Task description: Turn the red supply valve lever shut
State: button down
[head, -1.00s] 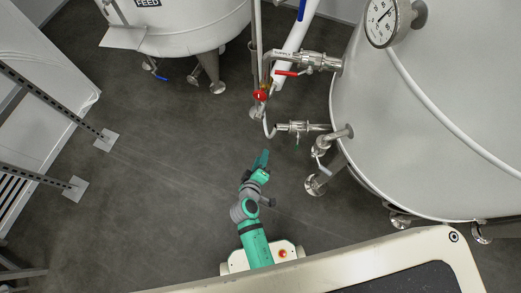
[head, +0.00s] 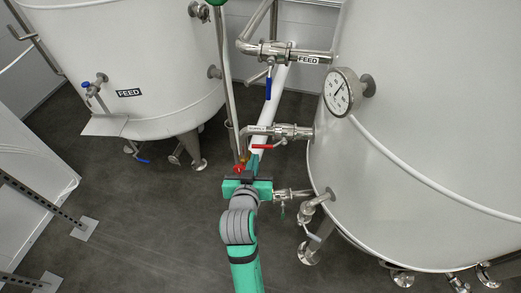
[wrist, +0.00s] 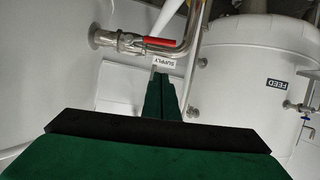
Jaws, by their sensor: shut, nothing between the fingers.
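The red supply valve lever (head: 263,146) sits on a steel valve (head: 284,131) on the pipe at the right tank. It lies along the pipe, roughly level. In the wrist view the red lever (wrist: 160,42) is above and beyond my fingertips, beside the SUPPLY label (wrist: 164,62). My gripper (head: 254,163) is just below and left of the lever in the head view, partly hidden by my own wrist. In the wrist view my gripper (wrist: 163,80) is shut and empty, with a visible gap to the lever.
The right tank (head: 420,140) has a dial gauge (head: 339,92). A blue-handled FEED valve (head: 269,82) is above the supply valve, and a lower valve (head: 290,194) is below it. Vertical pipes (head: 228,80) stand left of the lever.

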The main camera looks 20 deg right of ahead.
jog(key=s+f+x, duration=0.1)
jog(key=f+x, duration=0.1)
jog(key=x, duration=1)
jog(key=shift+w+f, duration=0.15)
jog(key=shift+f, duration=0.35)
jog(key=shift+a, duration=0.1)
